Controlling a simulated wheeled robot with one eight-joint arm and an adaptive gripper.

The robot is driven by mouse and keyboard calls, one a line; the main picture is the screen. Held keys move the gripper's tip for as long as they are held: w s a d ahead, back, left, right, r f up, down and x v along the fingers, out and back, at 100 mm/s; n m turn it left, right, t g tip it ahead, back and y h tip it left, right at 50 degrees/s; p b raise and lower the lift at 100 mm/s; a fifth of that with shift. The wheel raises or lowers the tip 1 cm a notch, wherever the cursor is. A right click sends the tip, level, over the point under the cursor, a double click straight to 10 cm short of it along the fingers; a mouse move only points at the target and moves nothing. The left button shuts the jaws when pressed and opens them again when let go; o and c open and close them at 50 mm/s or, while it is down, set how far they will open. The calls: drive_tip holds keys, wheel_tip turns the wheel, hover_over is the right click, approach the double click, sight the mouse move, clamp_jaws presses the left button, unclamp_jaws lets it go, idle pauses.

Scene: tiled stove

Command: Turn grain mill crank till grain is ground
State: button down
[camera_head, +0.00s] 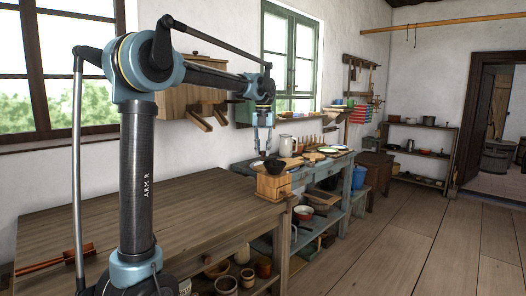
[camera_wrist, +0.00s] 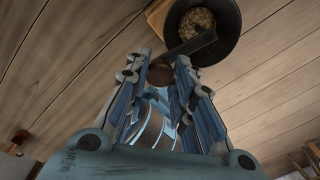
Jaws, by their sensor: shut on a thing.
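The grain mill (camera_head: 270,187) is a wooden box with a dark hopper (camera_head: 275,166) on top, standing at the far right end of the brown table. In the wrist view the round dark hopper (camera_wrist: 228,45) holds pale grain (camera_wrist: 196,22). A dark crank arm (camera_wrist: 190,47) runs from the hopper to a round brown knob (camera_wrist: 160,75). My gripper (camera_head: 262,152) points down over the mill. In the wrist view its fingers (camera_wrist: 162,72) are shut on the crank knob, one finger on each side. The mill's lower part is mostly hidden in the wrist view.
The long brown table (camera_head: 150,225) is bare in front of the mill. A blue-grey bench (camera_head: 346,172) behind it carries a jug (camera_head: 286,146), plates and other small things. Pots and bowls stand on the shelves below. The wooden floor (camera_head: 400,245) at the right is clear.

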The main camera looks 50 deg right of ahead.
drive_tip(key=shift+w+m, duration=0.35)
drive_tip(key=shift+m, duration=0.35)
drive_tip(key=c, duration=1.3)
unclamp_jaws()
drive_tip(key=shift+c, duration=0.2)
wheel_tip(320, 180, up, 12)
drive_tip(key=shift+w, duration=0.1)
